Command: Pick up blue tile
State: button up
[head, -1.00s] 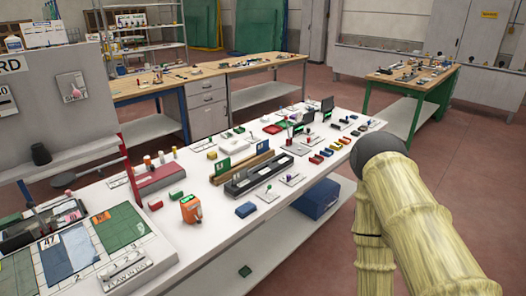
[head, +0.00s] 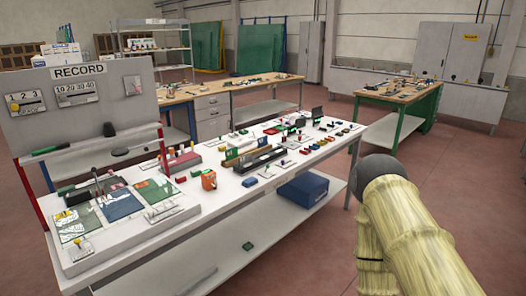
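A dark blue rectangular tile (head: 121,205) lies flat at the left end of the long white table, in the head view. A dark green tile (head: 156,191) lies on its right and another green tile (head: 75,223) on its left. Thin upright parts stand near its back edge. A small blue block (head: 249,182) lies farther right, near the table's front edge. My arm shows at the lower right, well away from the tiles. My gripper is not in view.
A grey board marked RECORD (head: 80,72) stands behind the tiles. An orange device (head: 209,180) and several small blocks crowd the white table (head: 215,203). A blue bin (head: 302,188) sits on its lower shelf. The red floor (head: 310,245) in front is clear.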

aim_at(262, 141)
jog(key=z, duration=0.6)
jog(key=i, duration=0.8)
jog(key=z, duration=0.5)
jog(key=i, duration=1.1)
jog(key=u, duration=1.15)
jog(key=i, duration=0.75)
jog(key=u, duration=0.75)
